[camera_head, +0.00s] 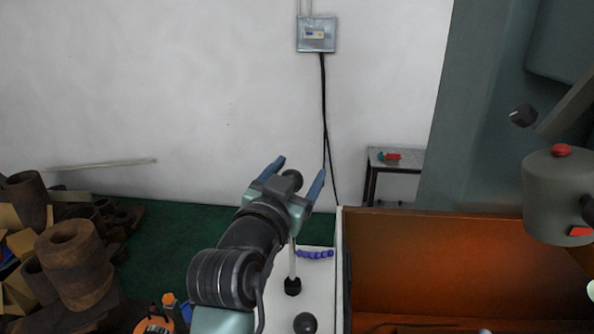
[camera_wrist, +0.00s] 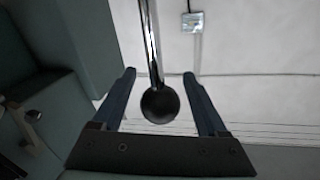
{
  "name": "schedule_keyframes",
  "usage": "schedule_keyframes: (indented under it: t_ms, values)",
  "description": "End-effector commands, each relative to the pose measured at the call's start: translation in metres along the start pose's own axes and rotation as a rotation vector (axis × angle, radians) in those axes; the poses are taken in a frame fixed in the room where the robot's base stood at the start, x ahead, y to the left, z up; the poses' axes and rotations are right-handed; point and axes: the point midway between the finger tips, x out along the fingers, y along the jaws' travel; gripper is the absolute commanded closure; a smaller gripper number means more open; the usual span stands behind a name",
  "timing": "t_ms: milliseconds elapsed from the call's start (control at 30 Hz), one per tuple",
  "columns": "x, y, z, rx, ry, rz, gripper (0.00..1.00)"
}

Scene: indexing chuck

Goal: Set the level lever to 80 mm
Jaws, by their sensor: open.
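My gripper (camera_head: 300,167) is open, its two blue fingers spread and pointing away from the head camera. In the wrist view, a shiny rod with a black ball knob (camera_wrist: 160,105) shows between the open fingers, with a gap on each side. The same dark ball (camera_head: 292,180) appears between the fingers in the head view. Below the gripper, a thin pale rod (camera_head: 292,262) runs down to a black fitting on a white surface. I cannot tell for sure that this is the level lever. No millimetre scale is readable.
An orange-brown open tray (camera_head: 440,260) lies right of the white surface (camera_head: 318,285). A second black ball (camera_head: 305,323) and a blue segmented hose (camera_head: 314,254) are near the arm. Grey machine parts (camera_head: 557,195) stand at right; rusty cylinders (camera_head: 75,262) at left.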

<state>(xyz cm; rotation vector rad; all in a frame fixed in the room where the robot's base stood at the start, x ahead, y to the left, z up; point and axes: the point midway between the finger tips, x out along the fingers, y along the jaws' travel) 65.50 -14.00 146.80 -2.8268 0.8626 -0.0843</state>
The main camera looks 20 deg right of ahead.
Motion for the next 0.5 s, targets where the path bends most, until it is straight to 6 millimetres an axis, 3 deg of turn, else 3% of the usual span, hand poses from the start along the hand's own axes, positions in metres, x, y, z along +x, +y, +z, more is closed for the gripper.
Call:
schedule_keyframes:
  t_ms: [67,400,467,500]
  values:
    - [-0.0002,-0.0001,0.0000,0.000,0.000,0.000,0.28]
    - [-0.0004,-0.0002,-0.0001,-0.001,0.000,0.000,0.89]
    - [-0.0005,-0.0002,-0.0001,-0.001,0.000,0.000,1.00]
    - [-0.0005,-0.0001,0.0000,-0.001,0.000,0.000,1.00]
